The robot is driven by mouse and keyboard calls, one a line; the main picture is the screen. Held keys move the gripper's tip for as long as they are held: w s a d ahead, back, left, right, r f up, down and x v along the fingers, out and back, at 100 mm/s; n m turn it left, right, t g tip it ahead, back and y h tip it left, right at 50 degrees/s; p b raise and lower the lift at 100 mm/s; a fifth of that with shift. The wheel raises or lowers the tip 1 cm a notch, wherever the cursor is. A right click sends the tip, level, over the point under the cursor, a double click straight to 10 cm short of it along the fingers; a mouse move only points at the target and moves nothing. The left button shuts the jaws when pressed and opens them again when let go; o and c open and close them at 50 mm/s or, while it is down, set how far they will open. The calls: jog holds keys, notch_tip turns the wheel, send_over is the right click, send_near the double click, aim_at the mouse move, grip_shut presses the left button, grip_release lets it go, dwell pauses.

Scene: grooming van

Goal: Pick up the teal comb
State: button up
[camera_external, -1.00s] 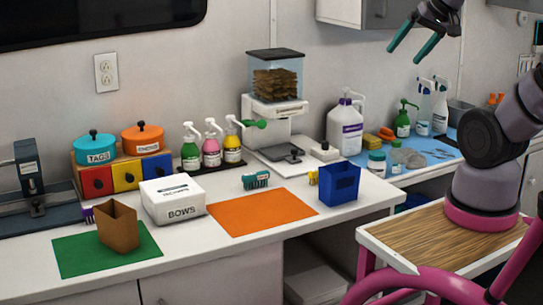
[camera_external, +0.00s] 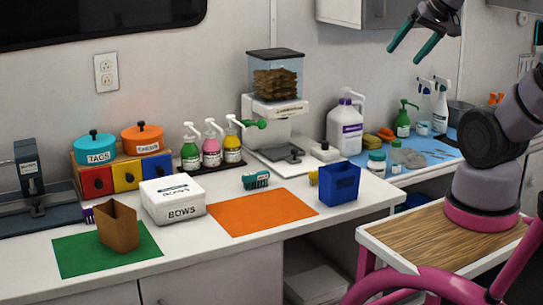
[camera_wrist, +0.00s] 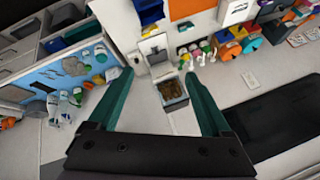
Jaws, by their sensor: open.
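The teal comb (camera_external: 256,180) stands on the white counter, just behind the orange mat (camera_external: 262,211) and left of the blue bag (camera_external: 340,184). My gripper (camera_external: 408,52) is high at the upper right in the external view, far from the comb and above the right-hand counter. Its two teal fingers are apart with nothing between them. In the wrist view my gripper (camera_wrist: 158,76) is also open and empty, with the treat dispenser (camera_wrist: 172,91) seen far beyond the fingertips.
A white BOWS box (camera_external: 174,200), pump bottles (camera_external: 212,152) and the dispenser (camera_external: 276,98) stand around the comb. A brown bag (camera_external: 118,225) stands on the green mat (camera_external: 75,255). Bottles and jars crowd the blue mat (camera_external: 425,152) on the right. The orange mat is empty.

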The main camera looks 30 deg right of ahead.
jog(key=c, duration=0.4)
jog(key=shift+o, duration=0.2)
